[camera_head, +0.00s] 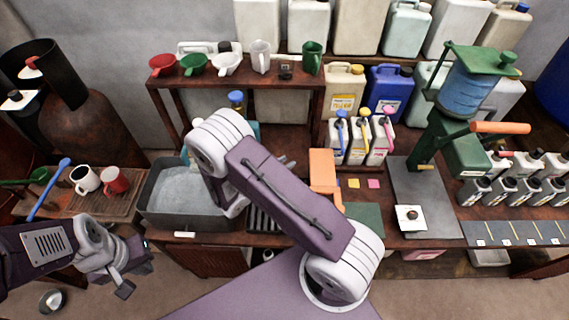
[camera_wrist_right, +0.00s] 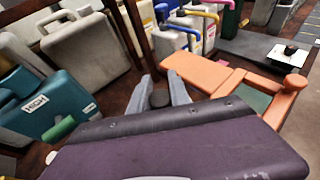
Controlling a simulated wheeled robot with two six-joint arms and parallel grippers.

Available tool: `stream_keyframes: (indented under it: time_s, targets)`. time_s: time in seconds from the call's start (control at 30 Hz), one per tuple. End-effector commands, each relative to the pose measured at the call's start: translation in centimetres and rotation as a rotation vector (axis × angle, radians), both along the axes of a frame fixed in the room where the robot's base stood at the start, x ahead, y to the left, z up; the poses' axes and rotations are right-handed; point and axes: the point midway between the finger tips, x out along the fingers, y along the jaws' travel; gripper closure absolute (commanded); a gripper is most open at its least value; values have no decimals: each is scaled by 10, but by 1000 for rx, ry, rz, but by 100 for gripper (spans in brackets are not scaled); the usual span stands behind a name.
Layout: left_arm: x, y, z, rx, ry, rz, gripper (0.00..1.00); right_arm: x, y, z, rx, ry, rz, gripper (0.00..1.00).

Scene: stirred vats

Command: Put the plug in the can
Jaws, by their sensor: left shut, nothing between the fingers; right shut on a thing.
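My right gripper (camera_wrist_right: 163,86) is shut on a small dark, round-topped piece (camera_wrist_right: 160,99), which looks like the plug. In the head view the right gripper is mostly behind my own arm, above the bench to the right of the sink. A teal can (camera_wrist_right: 60,104) labelled HIGH stands at the left of the right wrist view, apart from the gripper. In the head view it is mostly hidden behind my arm. I cannot tell which can the task names. My left gripper (camera_head: 134,278) is shut and empty, low in front of the bench at the left.
A grey sink (camera_head: 160,205) lies left of my right arm. An orange block (camera_head: 323,168) and small yellow, blue and pink-handled containers (camera_head: 358,145) stand to the right. A green press (camera_head: 455,150) is further right. A shelf (camera_head: 200,82) holds funnels and jugs.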

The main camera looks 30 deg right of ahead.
Motion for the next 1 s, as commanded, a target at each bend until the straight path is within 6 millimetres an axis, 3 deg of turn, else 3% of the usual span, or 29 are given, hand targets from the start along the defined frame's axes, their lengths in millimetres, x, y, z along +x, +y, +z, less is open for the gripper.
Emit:
stream_keyframes:
  time_s: [0.73, 0.77, 0.83, 1.0]
  targets:
    - [0, 0, -8, 0, 0, 0, 100, 0, 0, -9, 0, 0, 0, 100]
    - [0, 0, -8, 0, 0, 0, 100, 0, 0, -9, 0, 0, 0, 74]
    - [0, 0, -8, 0, 0, 0, 100, 0, 0, -9, 0, 0, 0, 55]
    - [0, 0, -8, 0, 0, 0, 100, 0, 0, -9, 0, 0, 0, 52]
